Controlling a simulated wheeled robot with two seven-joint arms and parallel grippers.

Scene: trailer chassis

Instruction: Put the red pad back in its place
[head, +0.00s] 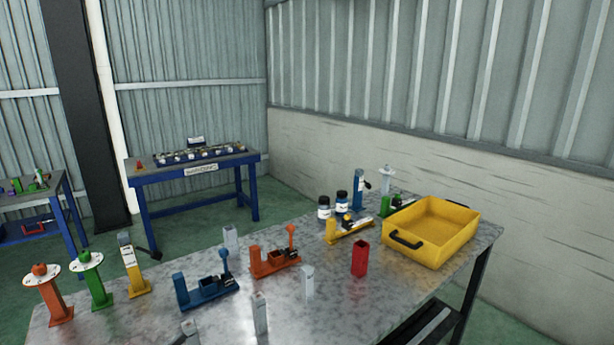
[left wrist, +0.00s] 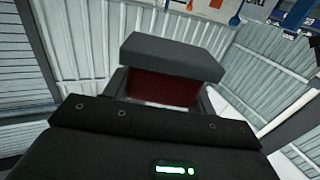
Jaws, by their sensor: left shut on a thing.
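In the left wrist view my left gripper (left wrist: 163,102) is shut on a dark red piece (left wrist: 168,87), which sits between the fingers under a dark grey block (left wrist: 172,56). Most of the red piece is hidden, so I cannot tell its full shape or whether it is the red pad. In the head view a red upright square post (head: 360,258) stands on the metal table (head: 350,310), in front of the yellow bin (head: 440,240). My left gripper cannot be made out clearly in the head view. My right gripper is in neither view.
Blue (head: 206,291), orange (head: 275,262) and yellow (head: 349,231) clamp fixtures stand on the table. Several grey posts stand near its middle and front. Orange (head: 55,295) and green (head: 95,280) stands and a yellow stand (head: 134,272) are at the left. Two jars (head: 341,201) are at the back.

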